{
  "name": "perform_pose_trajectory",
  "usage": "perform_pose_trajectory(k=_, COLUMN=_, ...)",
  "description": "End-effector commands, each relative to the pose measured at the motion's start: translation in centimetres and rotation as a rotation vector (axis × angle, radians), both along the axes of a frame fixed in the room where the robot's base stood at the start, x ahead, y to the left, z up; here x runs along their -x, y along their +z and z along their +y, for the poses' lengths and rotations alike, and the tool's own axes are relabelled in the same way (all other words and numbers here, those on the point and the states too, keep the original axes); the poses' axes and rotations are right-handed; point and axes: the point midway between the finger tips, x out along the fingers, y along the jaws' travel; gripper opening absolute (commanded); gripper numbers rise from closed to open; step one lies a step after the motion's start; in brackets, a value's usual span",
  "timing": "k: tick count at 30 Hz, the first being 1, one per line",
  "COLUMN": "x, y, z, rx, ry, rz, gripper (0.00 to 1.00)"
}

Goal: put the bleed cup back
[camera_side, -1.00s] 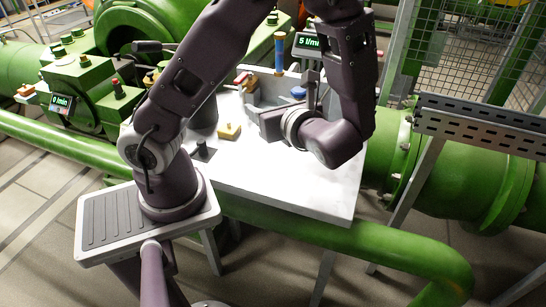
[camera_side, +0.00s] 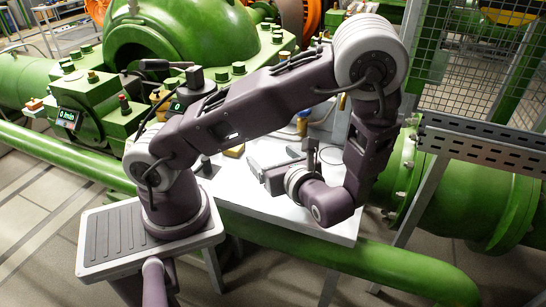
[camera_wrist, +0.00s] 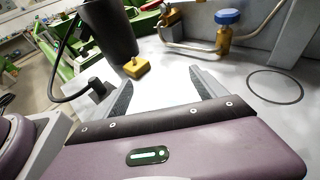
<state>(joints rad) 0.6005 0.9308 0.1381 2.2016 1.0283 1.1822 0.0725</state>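My gripper (camera_wrist: 160,80) is open, its two grey fingers spread low over the white table top, with only bare table between them. In the side view it is near the table's front part, partly hidden by my own wrist. I cannot clearly identify the bleed cup. A dark, tapered cylinder (camera_wrist: 108,30) stands beyond the left finger in the wrist view; I cannot tell if it is the cup. A thin dark ring (camera_wrist: 275,85) is marked on the table right of the fingers, with nothing standing in it.
A brass valve with a blue cap (camera_wrist: 228,18) and a bent pipe stand behind the fingers. A yellow block (camera_wrist: 136,67) lies near the left fingertip, and a black knobbed block (camera_wrist: 97,88) is left of it. The white table (camera_side: 290,208) is clear toward its front edge.

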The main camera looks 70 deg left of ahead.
Motion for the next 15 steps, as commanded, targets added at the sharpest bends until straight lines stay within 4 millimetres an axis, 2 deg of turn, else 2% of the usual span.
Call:
perform_pose_trajectory(k=9, x=0.0, y=0.4, z=-0.2, rx=0.001, ry=0.0, rz=-0.002, gripper=0.81)
perform_pose_trajectory(k=11, x=-0.1, y=0.7, z=-1.2, rx=0.001, ry=-0.002, rz=-0.003, gripper=0.81)
perform_pose_trajectory(k=15, x=-0.1, y=1.8, z=-4.8, rx=0.003, ry=-0.004, rz=-0.003, gripper=0.81)
